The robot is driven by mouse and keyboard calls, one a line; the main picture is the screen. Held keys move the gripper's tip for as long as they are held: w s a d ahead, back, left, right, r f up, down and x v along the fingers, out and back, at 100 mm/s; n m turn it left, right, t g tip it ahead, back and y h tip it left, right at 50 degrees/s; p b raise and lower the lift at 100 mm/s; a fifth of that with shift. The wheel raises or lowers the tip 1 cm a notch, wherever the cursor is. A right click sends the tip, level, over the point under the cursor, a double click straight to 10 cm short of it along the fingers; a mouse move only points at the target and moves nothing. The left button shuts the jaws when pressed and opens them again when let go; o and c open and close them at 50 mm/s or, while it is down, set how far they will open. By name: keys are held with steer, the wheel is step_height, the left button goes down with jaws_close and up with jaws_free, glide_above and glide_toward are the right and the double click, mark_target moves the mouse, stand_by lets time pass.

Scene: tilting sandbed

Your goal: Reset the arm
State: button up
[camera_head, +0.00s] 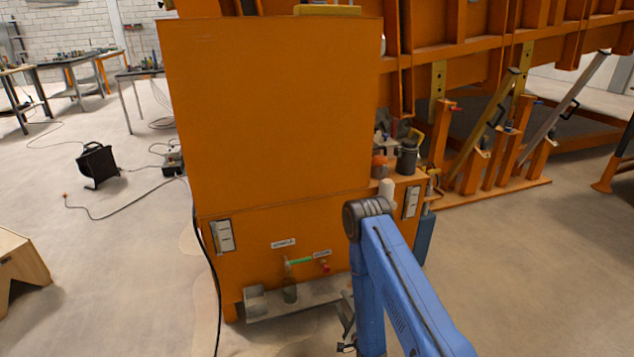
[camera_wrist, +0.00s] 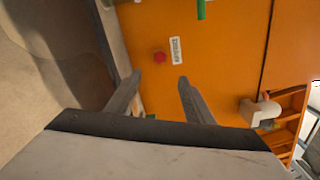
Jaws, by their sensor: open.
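My blue arm (camera_head: 392,275) rises from the lower right of the head view, in front of the orange cabinet (camera_head: 270,110). My gripper (camera_wrist: 155,95) shows in the wrist view with its two fingers spread apart and nothing between them. Its fingers point toward the orange panel, which carries a red knob (camera_wrist: 160,57) and a white label (camera_wrist: 175,50). In the head view only a small part of my gripper (camera_head: 347,322) shows beside the arm, low by the shelf.
A grey shelf (camera_head: 305,298) with a bottle (camera_head: 290,285) juts from the cabinet's foot. A green handle (camera_head: 300,261) sits above it. Slanted struts (camera_head: 490,130) stand at right. A wooden stool (camera_head: 20,262) and black heater (camera_head: 97,165) are at left. Floor is open on both sides.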

steer(key=w+d+r+n+g+h, duration=0.1)
steer(key=w+r+n+g, duration=0.2)
steer(key=r, duration=0.6)
steer(key=w+d+r+n+h, duration=0.1)
steer(key=w+d+r+n, duration=0.1)
steer(key=w+r, duration=0.5)
steer(key=s+d+r+n+g+h, duration=0.1)
steer(key=s+d+r+n+g, duration=0.2)
steer(key=r, duration=0.6)
steer(key=s+d+r+n+h, duration=0.1)
steer(key=s+d+r+n, duration=0.1)
steer(key=s+r, duration=0.6)
steer(key=s+d+r+n+g, duration=0.2)
steer(key=s+d+r, duration=0.1)
steer(key=s+r, duration=0.5)
steer(key=s+d+r+n+g, duration=0.2)
steer(key=s+r, duration=0.4)
steer(key=s, duration=0.3)
steer(key=s+d+r+n+g, duration=0.1)
steer(key=s+n, duration=0.1)
steer(key=s, duration=0.9)
steer(key=s+d+r+n+g+h, duration=0.1)
steer(key=s+r+n, duration=0.1)
steer(key=s, duration=1)
steer(key=shift+s+d+n+g, duration=0.15)
steer(key=shift+n+g, duration=0.15)
